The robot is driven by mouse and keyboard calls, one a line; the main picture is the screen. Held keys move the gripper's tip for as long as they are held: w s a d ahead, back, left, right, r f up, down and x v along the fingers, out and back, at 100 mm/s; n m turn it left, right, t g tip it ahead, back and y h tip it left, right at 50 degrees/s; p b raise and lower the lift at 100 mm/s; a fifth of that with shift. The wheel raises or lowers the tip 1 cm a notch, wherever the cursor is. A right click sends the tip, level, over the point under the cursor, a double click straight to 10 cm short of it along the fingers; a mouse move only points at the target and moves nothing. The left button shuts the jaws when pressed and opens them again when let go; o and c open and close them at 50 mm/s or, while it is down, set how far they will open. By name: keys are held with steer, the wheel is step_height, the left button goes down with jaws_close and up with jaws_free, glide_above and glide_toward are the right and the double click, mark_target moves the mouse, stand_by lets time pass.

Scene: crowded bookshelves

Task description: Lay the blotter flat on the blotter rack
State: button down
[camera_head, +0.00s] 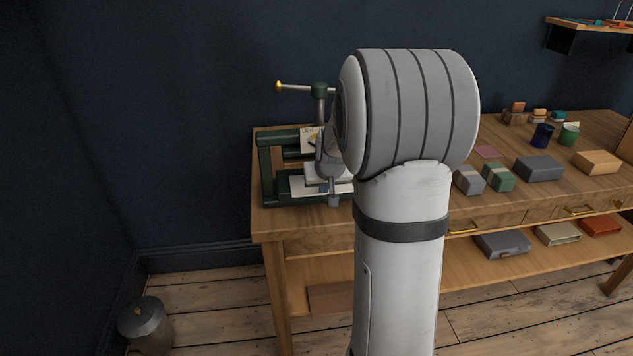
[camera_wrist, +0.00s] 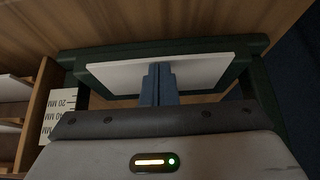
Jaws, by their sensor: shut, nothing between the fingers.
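A pale flat sheet (camera_head: 308,187), which looks like the blotter, lies on the base of a dark green press (camera_head: 266,170) at the left end of the workbench. In the wrist view a pale flat panel (camera_wrist: 205,72) lies within a dark green frame (camera_wrist: 248,53). My gripper (camera_head: 333,196) is at the press, over the pale sheet. Its blue-grey fingers (camera_wrist: 158,72) are shut and empty, and overlap the panel in the wrist view; contact is unclear. A wooden slotted unit (camera_wrist: 38,115) with pale sheets stands at the wrist view's left; I cannot tell if it is the blotter rack.
A millimetre-marked card (camera_wrist: 60,112) stands beside the slotted unit. Grey (camera_head: 468,180) and green (camera_head: 499,176) blocks and cups (camera_head: 542,135) stand on the bench to the right. My arm hides the bench's middle. A metal can (camera_head: 146,322) stands on the floor at left.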

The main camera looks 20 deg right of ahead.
steer(key=shift+s, duration=0.15)
steer(key=p+v, duration=0.2)
steer(key=v, duration=0.5)
steer(key=shift+p, duration=0.4)
stand_by(0.5)
steer(key=shift+s+a, duration=0.1)
stand_by(0.3)
steer(key=s+a+n+g+y, duration=0.1)
steer(key=s+a, duration=0.7)
steer(key=s, duration=0.4)
steer(key=s+a+r+n+g, duration=0.1)
steer(key=s+a+n+g, duration=0.1)
steer(key=s+a, duration=0.6)
steer(key=s, duration=0.4)
steer(key=shift+a+r+y, duration=0.15)
steer(key=shift+a+y, duration=0.1)
steer(key=shift+y, duration=0.15)
